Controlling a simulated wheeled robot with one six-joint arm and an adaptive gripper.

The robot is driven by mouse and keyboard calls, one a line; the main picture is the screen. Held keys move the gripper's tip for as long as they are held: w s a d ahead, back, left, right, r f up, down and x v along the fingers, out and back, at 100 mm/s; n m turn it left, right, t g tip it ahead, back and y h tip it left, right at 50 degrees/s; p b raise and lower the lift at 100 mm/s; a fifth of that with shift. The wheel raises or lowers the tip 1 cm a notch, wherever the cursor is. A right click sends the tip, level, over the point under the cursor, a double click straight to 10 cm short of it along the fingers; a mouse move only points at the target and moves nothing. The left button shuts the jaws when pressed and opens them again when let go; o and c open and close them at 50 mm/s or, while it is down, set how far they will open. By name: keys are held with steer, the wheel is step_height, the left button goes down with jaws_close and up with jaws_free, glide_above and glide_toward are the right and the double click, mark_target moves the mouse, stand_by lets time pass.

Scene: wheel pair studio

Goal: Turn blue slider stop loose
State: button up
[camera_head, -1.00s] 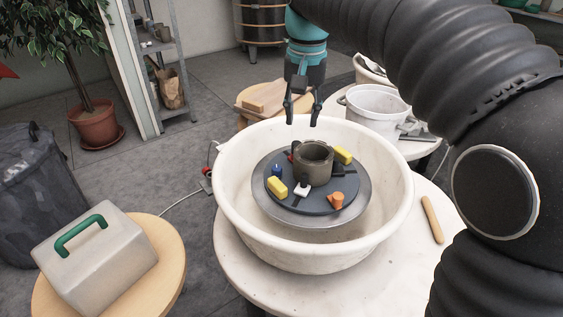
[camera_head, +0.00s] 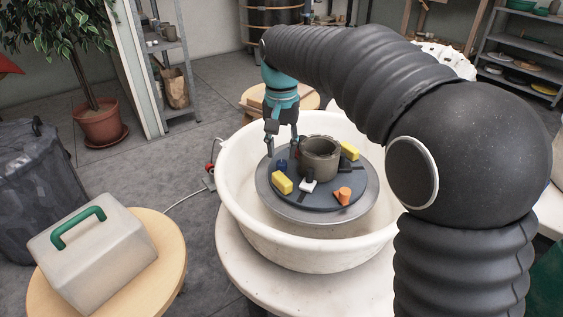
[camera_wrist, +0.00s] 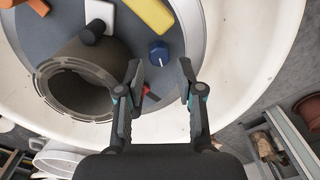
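The blue slider stop (camera_head: 281,164) is a small round knob on the dark disc (camera_head: 325,197) of the pottery wheel, left of a grey-brown clay pot (camera_head: 319,158). In the wrist view the blue stop (camera_wrist: 158,53) shows a white mark on top and lies just beyond the fingertips, roughly in line with the gap between them. My gripper (camera_head: 282,150) hangs over the disc's left rear edge, close to the blue stop. In the wrist view my gripper (camera_wrist: 160,72) is open, with nothing between its fingers.
Two yellow blocks (camera_head: 282,182), an orange piece (camera_head: 343,195) and a white slider (camera_head: 308,186) sit around the pot. The white basin wall (camera_head: 236,215) surrounds the wheel. A stool with a green-handled box (camera_head: 95,255) stands at front left.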

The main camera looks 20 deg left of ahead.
mark_target(282, 162)
steer(key=shift+f, duration=1.75)
jaws_close()
steer(key=shift+r+n, duration=0.15)
steer(key=shift+n, duration=0.15)
steer(key=shift+n+p, duration=0.85)
steer(key=shift+n, duration=0.05)
steer(key=shift+n+p, duration=1.05)
steer(key=shift+n, duration=0.75)
